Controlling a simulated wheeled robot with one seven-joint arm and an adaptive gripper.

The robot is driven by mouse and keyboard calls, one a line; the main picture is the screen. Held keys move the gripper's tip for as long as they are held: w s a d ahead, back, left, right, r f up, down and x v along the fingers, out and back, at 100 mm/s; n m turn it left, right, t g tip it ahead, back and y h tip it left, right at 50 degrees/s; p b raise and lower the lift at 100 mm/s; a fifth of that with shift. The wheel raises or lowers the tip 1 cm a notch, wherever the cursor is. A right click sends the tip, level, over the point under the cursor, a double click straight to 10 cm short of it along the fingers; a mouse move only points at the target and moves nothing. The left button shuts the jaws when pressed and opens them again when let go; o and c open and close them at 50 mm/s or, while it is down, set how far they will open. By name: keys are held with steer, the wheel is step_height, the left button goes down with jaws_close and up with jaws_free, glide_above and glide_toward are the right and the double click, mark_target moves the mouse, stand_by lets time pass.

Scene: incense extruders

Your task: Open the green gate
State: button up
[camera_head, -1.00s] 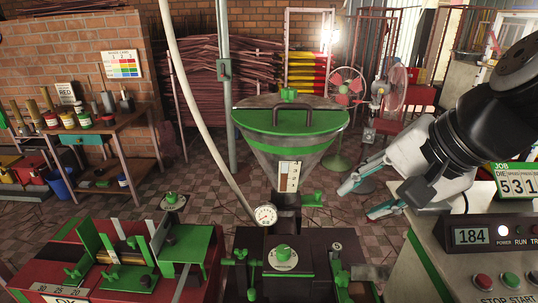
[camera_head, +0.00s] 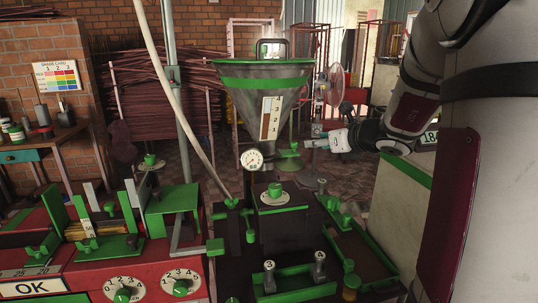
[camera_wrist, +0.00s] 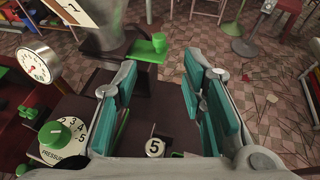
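A green handle (camera_head: 290,150) sticks out to the right from the neck below the grey hopper (camera_head: 262,105); it looks like the gate's handle. In the wrist view the green handle (camera_wrist: 150,46) lies beyond my fingers, up and slightly left of the gap between them. My gripper (camera_head: 314,143) is just right of the handle in the head view, apart from it. In the wrist view my gripper (camera_wrist: 162,68) has its teal finger pads spread wide with nothing between them. The gate plate itself is not clearly visible.
A pressure gauge (camera_head: 252,160) and a pale hose stand left of the neck. A red machine (camera_head: 60,265) fills the lower left. Fans stand behind.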

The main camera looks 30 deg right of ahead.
mark_target(296, 144)
steer(key=b+x, duration=0.1)
steer(key=x, duration=1.2)
steer(key=shift+w+f+b, duration=0.1)
steer(key=shift+w+b, duration=0.15)
steer(key=shift+b, duration=0.15)
jaws_close()
